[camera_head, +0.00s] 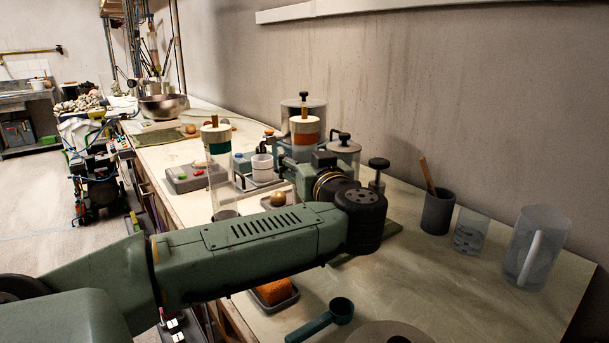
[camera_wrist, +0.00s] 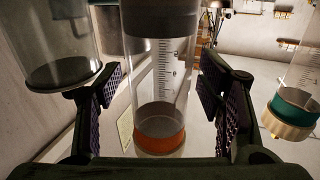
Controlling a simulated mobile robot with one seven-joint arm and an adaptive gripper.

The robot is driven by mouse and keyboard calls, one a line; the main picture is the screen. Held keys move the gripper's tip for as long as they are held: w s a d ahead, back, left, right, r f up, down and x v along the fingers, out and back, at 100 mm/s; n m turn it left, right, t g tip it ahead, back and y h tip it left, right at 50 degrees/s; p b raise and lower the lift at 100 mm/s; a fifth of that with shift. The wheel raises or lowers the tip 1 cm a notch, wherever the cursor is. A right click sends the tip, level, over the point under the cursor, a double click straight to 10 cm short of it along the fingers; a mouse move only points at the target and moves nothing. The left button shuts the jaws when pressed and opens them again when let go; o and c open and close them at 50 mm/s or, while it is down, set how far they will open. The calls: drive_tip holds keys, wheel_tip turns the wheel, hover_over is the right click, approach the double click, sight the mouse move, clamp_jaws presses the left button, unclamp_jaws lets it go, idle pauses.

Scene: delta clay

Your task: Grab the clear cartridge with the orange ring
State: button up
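The clear cartridge with the orange ring (camera_wrist: 160,135) stands between the two fingers of my gripper (camera_wrist: 162,100) in the wrist view. It has graduation marks and a dark band at the picture's top. My gripper is open, with a visible gap on each side of the cartridge. In the head view the cartridge's white top and orange band (camera_head: 305,138) show above my wrist; its lower part is hidden. There my gripper (camera_head: 308,172) is mostly hidden too.
A similar cartridge with a teal ring (camera_wrist: 295,100) stands to one side; it also shows in the head view (camera_head: 220,180). A clear jar (camera_wrist: 60,50) is close to the other finger. A grey cup (camera_head: 437,212), a beaker (camera_head: 470,232) and a clear pitcher (camera_head: 537,248) stand at right.

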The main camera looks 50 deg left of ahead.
drive_tip(key=c, duration=1.3)
clamp_jaws()
drive_tip(key=shift+r, duration=0.15)
